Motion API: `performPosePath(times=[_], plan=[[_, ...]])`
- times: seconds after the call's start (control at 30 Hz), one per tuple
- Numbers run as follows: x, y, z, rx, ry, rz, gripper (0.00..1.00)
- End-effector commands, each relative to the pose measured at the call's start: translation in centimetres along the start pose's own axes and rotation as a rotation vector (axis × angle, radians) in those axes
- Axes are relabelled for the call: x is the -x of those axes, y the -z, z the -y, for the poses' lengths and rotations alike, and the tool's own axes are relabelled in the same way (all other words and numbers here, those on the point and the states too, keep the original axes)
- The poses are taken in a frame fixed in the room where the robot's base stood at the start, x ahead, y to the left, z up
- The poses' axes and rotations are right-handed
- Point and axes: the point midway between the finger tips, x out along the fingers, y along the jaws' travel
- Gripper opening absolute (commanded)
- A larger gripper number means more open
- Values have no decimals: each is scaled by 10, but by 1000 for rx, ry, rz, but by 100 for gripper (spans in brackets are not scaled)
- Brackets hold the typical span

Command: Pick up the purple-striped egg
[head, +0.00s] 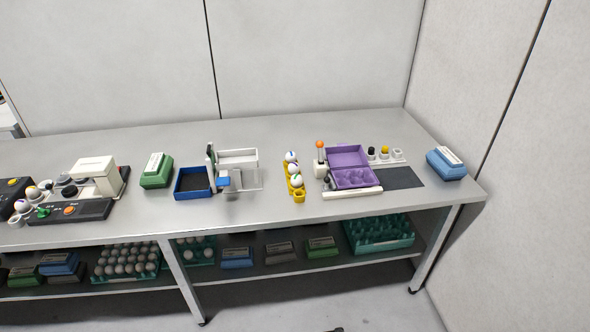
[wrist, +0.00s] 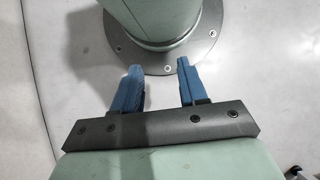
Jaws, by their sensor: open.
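Three striped white eggs stand in a row in a yellow holder (head: 299,196) at the middle right of the bench in the head view. The back egg (head: 290,156) shows a bluish or purple stripe. The middle egg (head: 293,168) and the front egg (head: 296,180) also have coloured stripes. The eggs are too small to tell surely which is purple-striped. My gripper (wrist: 159,67) shows only in the wrist view, with its blue fingers apart and nothing between them. It points toward my own round base and is away from the eggs.
A white and blue device (head: 238,165) and a blue tray (head: 193,183) stand to the left. Bare bench lies behind the eggs.

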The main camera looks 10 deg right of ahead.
Motion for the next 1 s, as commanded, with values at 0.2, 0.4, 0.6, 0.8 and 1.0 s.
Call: performPosePath(times=[0.2, 0.4, 0.6, 0.8, 1.0], plan=[[0, 0, 0, 0, 0, 0, 52], [0, 0, 0, 0, 0, 0, 71], [0, 0, 0, 0, 0, 0, 77], [5, 14, 7, 18, 5, -31, 77], [40, 84, 50, 113, 35, -195, 77]])
